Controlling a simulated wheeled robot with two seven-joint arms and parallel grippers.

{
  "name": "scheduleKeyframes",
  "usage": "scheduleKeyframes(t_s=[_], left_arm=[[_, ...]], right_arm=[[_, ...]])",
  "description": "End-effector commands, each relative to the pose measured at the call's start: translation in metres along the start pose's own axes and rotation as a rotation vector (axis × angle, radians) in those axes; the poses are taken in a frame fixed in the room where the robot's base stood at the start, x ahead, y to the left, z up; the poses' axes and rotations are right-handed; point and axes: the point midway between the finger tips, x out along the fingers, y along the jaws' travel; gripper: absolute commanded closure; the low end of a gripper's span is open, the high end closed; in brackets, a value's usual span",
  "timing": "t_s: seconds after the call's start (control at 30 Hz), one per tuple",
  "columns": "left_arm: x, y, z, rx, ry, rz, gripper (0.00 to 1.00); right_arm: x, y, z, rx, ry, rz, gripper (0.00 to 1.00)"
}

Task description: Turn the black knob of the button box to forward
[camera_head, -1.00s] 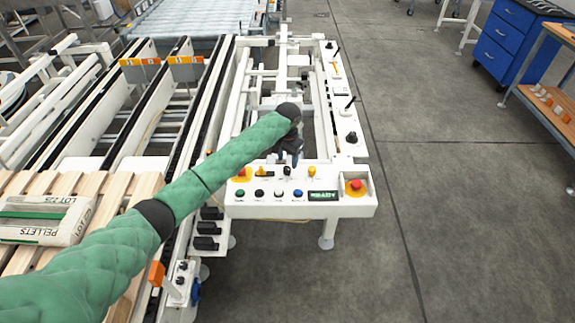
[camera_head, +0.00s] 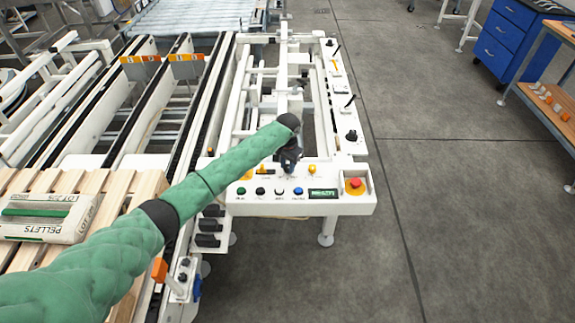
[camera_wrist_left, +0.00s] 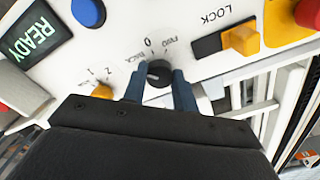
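The button box (camera_head: 260,208) is a white panel at the front of the machine. Its black knob (camera_wrist_left: 158,72) shows in the left wrist view, with the labels 0, FWD and BACK around it. I cannot tell for sure which label its pale mark points at. My left gripper (camera_head: 289,168) is over the panel's back row in the head view and hides the knob there. In the left wrist view its two blue fingers (camera_wrist_left: 159,88) are apart, one on each side of the knob; contact is unclear. My right gripper is not in view.
A yellow selector (camera_wrist_left: 103,91) and a yellow LOCK switch (camera_wrist_left: 240,38) flank the knob. A blue button (camera_wrist_left: 88,12) and a green READY display (camera_wrist_left: 28,35) are nearby. A red emergency stop (camera_head: 355,184) sits at the panel's right end. Open floor lies right.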

Motion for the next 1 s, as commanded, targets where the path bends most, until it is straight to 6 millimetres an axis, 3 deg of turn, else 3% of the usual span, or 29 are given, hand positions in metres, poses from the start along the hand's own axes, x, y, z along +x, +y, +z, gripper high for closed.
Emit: scheduleKeyframes(t_s=[0.43, 1.0], left_arm=[[-0.0003, -0.0003, -0.0004, 0.124, 0.001, 0.0, 0.94], [0.0, -0.0012, -0.0008, 0.64, 0.001, -0.001, 0.94]], right_arm=[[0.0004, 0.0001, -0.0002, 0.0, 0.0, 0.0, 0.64], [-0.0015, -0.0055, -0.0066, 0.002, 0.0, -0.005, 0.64]])
